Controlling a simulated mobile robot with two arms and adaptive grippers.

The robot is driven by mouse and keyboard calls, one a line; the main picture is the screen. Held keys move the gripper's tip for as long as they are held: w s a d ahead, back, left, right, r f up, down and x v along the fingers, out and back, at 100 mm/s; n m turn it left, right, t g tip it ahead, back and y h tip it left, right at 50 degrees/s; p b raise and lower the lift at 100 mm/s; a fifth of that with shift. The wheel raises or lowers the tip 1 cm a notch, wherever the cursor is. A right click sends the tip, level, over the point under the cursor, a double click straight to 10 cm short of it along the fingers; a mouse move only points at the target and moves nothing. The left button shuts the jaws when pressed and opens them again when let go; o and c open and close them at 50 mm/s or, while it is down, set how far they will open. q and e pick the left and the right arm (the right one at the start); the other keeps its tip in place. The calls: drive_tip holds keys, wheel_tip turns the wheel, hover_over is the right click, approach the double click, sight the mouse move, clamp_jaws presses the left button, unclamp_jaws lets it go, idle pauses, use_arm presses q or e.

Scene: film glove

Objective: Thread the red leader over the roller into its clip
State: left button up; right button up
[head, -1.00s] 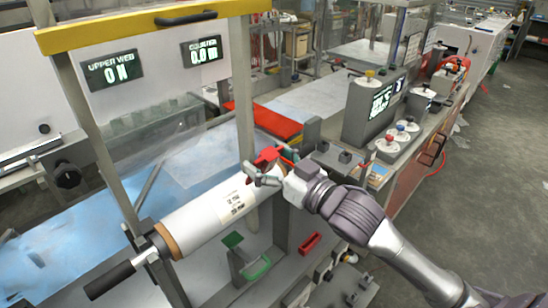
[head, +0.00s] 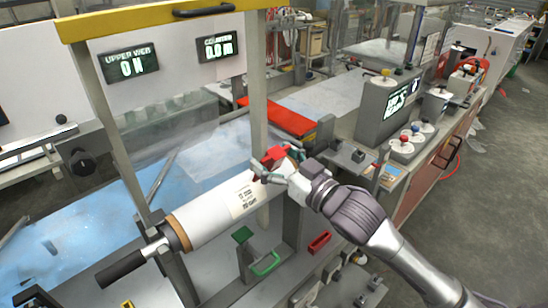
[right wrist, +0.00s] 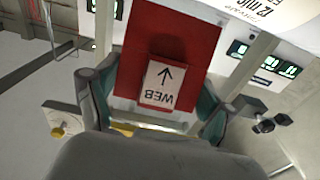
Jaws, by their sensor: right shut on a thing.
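The red leader (head: 273,155) is a small red piece at the right end of the white roll (head: 212,212). My right gripper (head: 272,177) is shut on it there. In the right wrist view the leader (right wrist: 190,50) is a broad red strip with a white "WEB" arrow label, between the two fingers (right wrist: 160,112). The white roll with a printed label lies slanted on a shaft with a dark handle. A green clip-like part (head: 264,263) and a red one (head: 319,243) are below it; I cannot tell which is the leader's clip. My left gripper is out of view.
An upright grey post (head: 257,90) stands close behind the gripper, under a yellow top bar (head: 160,18). A control box (head: 388,108) and a knob panel (head: 407,143) stand to the right. A red-topped block (head: 283,118) lies behind.

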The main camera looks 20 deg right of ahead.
drive_tip(key=shift+s+d+r+p, duration=0.25)
drive_tip(key=shift+s+r+p, duration=0.35)
drive_tip(key=shift+r+p, duration=0.05)
drive_tip(key=s+r+p, duration=0.1)
drive_tip(key=s+d+r+p, duration=0.1)
drive_tip(key=s, duration=0.1)
drive_tip(key=shift+s+d+r, duration=0.1)
drive_tip(key=shift+s+r, duration=0.2)
drive_tip(key=shift+r, duration=0.1)
